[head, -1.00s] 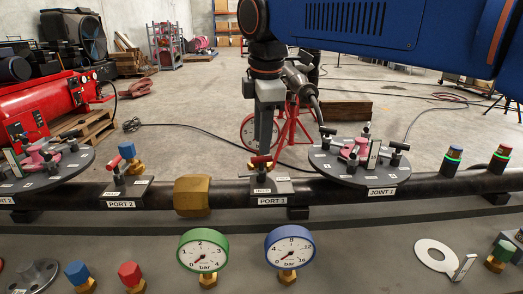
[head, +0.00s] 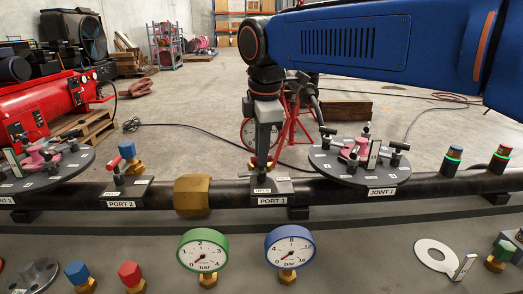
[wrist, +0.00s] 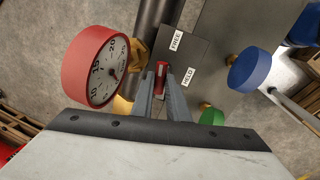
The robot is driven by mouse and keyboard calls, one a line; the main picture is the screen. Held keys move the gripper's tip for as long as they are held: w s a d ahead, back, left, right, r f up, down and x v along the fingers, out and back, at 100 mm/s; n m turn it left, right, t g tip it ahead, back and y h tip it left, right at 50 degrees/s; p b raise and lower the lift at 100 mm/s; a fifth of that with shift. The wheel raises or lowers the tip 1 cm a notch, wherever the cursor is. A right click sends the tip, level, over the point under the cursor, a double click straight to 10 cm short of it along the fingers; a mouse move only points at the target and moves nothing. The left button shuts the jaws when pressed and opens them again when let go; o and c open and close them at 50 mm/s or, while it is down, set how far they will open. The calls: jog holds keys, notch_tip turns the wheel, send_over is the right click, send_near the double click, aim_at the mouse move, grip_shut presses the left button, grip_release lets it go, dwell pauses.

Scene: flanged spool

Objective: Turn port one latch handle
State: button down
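The port 1 latch has a red handle (wrist: 161,70), which shows between the fingertips of my gripper (wrist: 161,83) in the wrist view. The fingers stand apart, one on each side of the handle; whether they touch it is not clear. In the head view my gripper (head: 263,165) points down over the port 1 base plate (head: 284,187) and hides most of the latch. FREE (wrist: 176,40) and HELD (wrist: 189,77) labels lie on the plate beside the handle in the wrist view.
A brass nut (head: 191,195) sits on the pipe left of port 1. A flanged spool disc (head: 360,172) stands close on the right. Green (head: 203,250) and blue (head: 289,247) gauges are in front. A red gauge (wrist: 95,68) is near the fingers in the wrist view.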

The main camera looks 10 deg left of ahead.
jog(key=m, duration=0.2)
jog(key=m+h, duration=0.1)
jog(key=m, duration=0.2)
jog(key=shift+a+m, duration=0.2)
jog(key=shift+m, duration=0.1)
jog(key=m+h, duration=0.1)
jog(key=m, duration=0.5)
jog(key=shift+w+a, duration=0.1)
jog(key=m, duration=0.4)
jog(key=shift+w+g+h, duration=0.1)
jog(key=shift+g+h, duration=0.3)
jog(key=shift+w+m+g, duration=0.1)
jog(key=shift+m+g, duration=0.2)
jog(key=shift+m, duration=1.8)
jog(key=c, duration=1.7)
grip_release()
jog(key=shift+c, duration=0.2)
